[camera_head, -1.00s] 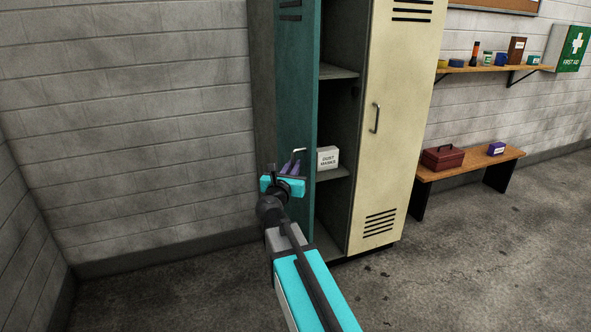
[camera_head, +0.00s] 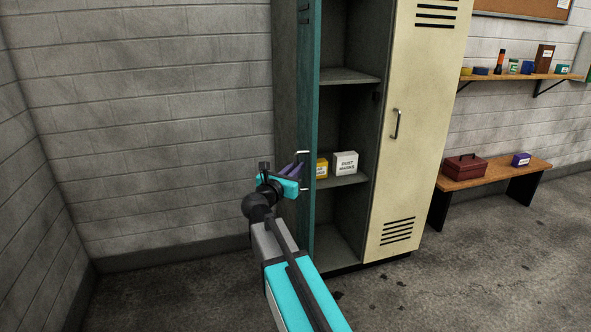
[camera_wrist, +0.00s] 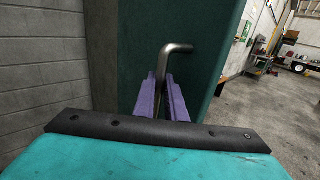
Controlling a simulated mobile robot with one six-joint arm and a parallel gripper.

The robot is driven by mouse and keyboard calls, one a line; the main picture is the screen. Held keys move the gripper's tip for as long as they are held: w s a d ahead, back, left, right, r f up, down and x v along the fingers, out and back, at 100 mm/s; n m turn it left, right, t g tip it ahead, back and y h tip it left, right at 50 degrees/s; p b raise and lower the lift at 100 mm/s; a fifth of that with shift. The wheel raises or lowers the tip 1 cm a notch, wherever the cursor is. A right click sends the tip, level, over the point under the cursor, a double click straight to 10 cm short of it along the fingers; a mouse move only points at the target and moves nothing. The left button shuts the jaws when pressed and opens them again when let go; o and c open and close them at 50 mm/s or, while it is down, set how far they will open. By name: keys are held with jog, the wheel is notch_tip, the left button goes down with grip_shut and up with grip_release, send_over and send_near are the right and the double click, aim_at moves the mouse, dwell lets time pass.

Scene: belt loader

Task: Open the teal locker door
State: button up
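The teal locker door (camera_head: 308,95) stands swung out, seen nearly edge-on, and the locker's inside is in view. It also fills the middle of the wrist view (camera_wrist: 215,30). Its bent metal handle (camera_wrist: 178,47) rises between the purple fingers in the wrist view. The handle's ends show beside the door in the head view (camera_head: 303,153). My gripper (camera_wrist: 163,95) is shut around the handle bar, with one finger on each side. It also shows in the head view (camera_head: 292,171), left of the door. The lower part of the handle is hidden by the fingers.
Inside the locker, a yellow box (camera_head: 321,168) and a white dust masks box (camera_head: 345,163) sit on a shelf. A closed cream locker door (camera_head: 415,140) stands to the right. A bench (camera_head: 500,172) is farther right. A block wall (camera_head: 150,110) and clear floor lie left.

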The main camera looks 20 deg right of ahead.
jog(key=shift+o, duration=0.9)
jog(key=shift+f, duration=0.1)
jog(key=b+v, duration=0.2)
jog(key=v, duration=1.1)
jog(key=shift+s+a, duration=0.3)
